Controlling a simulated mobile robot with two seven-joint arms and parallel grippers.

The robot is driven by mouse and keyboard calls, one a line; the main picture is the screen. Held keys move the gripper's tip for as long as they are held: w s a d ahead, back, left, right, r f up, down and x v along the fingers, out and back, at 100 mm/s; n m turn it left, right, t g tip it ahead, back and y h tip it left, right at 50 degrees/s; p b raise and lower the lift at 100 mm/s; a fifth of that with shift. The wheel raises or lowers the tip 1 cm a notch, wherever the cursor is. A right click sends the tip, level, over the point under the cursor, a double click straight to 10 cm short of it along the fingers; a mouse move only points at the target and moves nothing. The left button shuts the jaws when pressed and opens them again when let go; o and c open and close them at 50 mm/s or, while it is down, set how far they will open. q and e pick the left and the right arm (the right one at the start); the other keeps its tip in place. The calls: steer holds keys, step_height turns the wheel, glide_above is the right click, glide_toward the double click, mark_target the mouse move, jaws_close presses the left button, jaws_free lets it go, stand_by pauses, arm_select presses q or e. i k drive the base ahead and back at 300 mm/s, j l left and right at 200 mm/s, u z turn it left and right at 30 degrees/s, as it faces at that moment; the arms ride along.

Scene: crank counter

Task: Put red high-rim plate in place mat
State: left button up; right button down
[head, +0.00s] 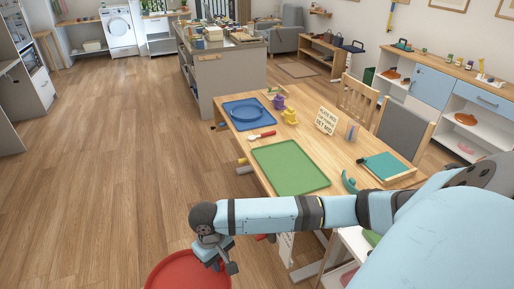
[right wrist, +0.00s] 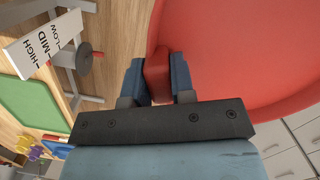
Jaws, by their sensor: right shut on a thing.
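The red high-rim plate (head: 188,273) is at the bottom of the head view, in the air in front of the table, its lower part cut off by the frame. My right gripper (head: 220,262) is shut on its rim. In the right wrist view the two fingers (right wrist: 158,76) pinch a red rim piece, and the plate (right wrist: 240,55) spreads to the right. A green mat (head: 290,167) lies bare on the near part of the wooden table; it also shows in the right wrist view (right wrist: 28,105). A blue mat (head: 232,118) holds a blue plate (head: 246,110). My left gripper is not in view.
On the table are yellow (head: 289,117) and purple (head: 279,102) mugs, a red-and-white utensil (head: 262,135), a lettered sign (head: 326,120) and a teal board (head: 385,166). A HIGH-MID-LOW scale (right wrist: 42,45) stands by the table's side. Open floor lies left.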

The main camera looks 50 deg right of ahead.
mark_target(283, 159)
steer(key=i+j, duration=0.1)
steer(key=i, duration=0.3)
steer(key=i+j, duration=0.1)
steer(key=i, duration=0.3)
steer(key=i+j, duration=0.1)
steer(key=i, duration=0.35)
steer(key=i+z, duration=0.4)
steer(key=i, duration=0.2)
steer(key=i+z, duration=0.35)
steer(key=i, duration=0.25)
steer(key=i+z, duration=0.25)
steer(key=z, duration=0.15)
steer(key=i+z, duration=0.55)
steer(key=z, duration=0.2)
steer(key=i+z, duration=0.3)
steer(key=z, duration=0.15)
steer(key=i+z, duration=0.4)
steer(key=k+j, duration=0.05)
